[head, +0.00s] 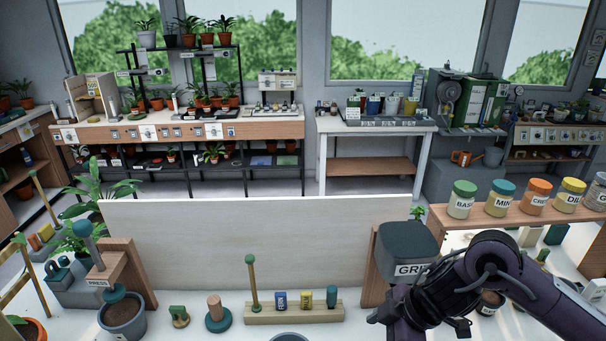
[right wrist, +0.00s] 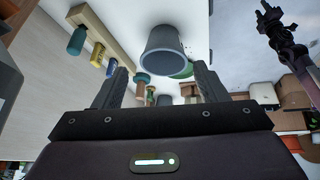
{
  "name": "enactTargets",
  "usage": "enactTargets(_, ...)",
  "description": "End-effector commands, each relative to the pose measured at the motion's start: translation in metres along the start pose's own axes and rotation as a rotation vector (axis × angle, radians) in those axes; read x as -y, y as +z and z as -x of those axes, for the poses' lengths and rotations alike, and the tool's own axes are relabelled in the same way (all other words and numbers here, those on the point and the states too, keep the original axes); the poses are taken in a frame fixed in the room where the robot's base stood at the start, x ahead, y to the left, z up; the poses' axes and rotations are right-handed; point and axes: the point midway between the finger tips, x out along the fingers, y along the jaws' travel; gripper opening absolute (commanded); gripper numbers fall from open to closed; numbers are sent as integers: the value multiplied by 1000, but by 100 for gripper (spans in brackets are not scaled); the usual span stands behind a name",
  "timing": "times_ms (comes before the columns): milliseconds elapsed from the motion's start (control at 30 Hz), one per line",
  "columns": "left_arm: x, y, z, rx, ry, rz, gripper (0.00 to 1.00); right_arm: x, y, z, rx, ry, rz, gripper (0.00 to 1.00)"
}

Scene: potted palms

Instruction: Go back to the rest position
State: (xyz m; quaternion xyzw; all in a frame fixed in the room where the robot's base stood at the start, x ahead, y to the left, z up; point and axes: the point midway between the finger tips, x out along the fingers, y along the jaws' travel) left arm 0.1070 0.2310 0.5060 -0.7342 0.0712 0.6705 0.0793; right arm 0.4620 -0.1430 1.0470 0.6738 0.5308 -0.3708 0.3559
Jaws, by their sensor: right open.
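My right arm (head: 490,265) reaches in from the lower right in the head view, over the white bench. Its gripper fingers cannot be made out there. In the right wrist view my right gripper (right wrist: 161,72) is open, with nothing between its fingers. A grey pot (right wrist: 165,50) stands on the bench beyond the fingertips, apart from them. My left gripper is outside the head view. A dark arm, which looks like my left (right wrist: 285,40), shows at the upper right of the wrist view; its jaws are too small to read.
A wooden block (head: 262,314) holds a green-topped stick and small coloured pieces. A soil-filled pot (head: 124,312) stands under the press (head: 112,265) at left. A dark "GR" box (head: 407,250) stands close to my right arm. A shelf of labelled jars (head: 520,220) is at right. A pale panel (head: 250,240) closes the bench's back.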

Motion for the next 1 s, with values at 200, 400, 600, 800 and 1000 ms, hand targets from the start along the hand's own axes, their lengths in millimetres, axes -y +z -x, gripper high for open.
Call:
enactTargets(200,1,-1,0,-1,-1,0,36,8,-36,-25,-95,74,62,66)
enactTargets(400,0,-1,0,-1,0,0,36,16,-80,-42,-213,201,78,66)
enactTargets(600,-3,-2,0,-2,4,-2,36,19,-116,-40,-322,412,-69,66)
enactTargets(800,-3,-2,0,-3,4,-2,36,20,-71,-20,-232,576,-446,66)
enactTargets(1000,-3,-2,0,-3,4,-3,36,49,3,-14,-46,576,-762,66)
